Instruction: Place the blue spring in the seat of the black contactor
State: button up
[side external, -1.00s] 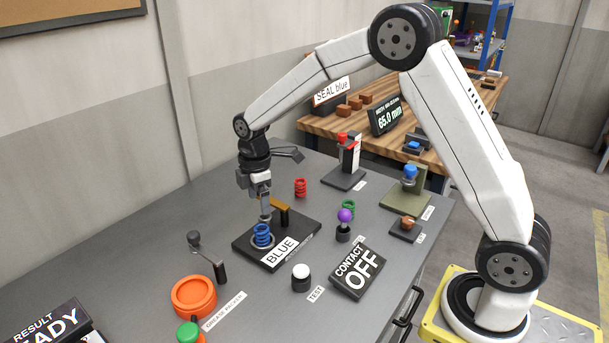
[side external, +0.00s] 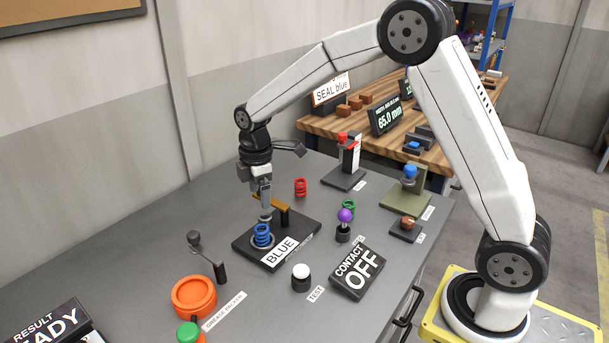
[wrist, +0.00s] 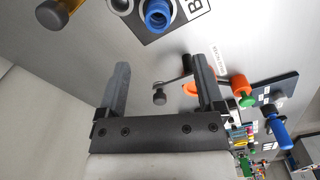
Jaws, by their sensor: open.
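The blue spring (side external: 262,235) stands upright in the round seat of the black contactor (side external: 305,228), beside the BLUE label. It also shows at the top of the wrist view (wrist: 157,16). A tan arm (side external: 271,203) on a black post reaches over the contactor; in the wrist view a dark round knob (wrist: 50,15) is at its end. My gripper (side external: 265,205) is just behind and above the spring in the side view, near the tan arm. In the wrist view my gripper (wrist: 162,85) has its fingers wide apart, with nothing between them and the spring beyond them.
Red (side external: 300,187) and green (side external: 348,208) springs stand behind. A lever (side external: 207,256) and orange grease dish (side external: 194,297) are at the front left.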

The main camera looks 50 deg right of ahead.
jog(key=s+f+m+t, duration=0.2)
jog(key=s+m, duration=1.1)
jog(key=s, duration=0.7)
jog(key=shift+f+t, duration=0.25)
jog(key=shift+t, duration=0.05)
jog(key=shift+w, duration=0.1)
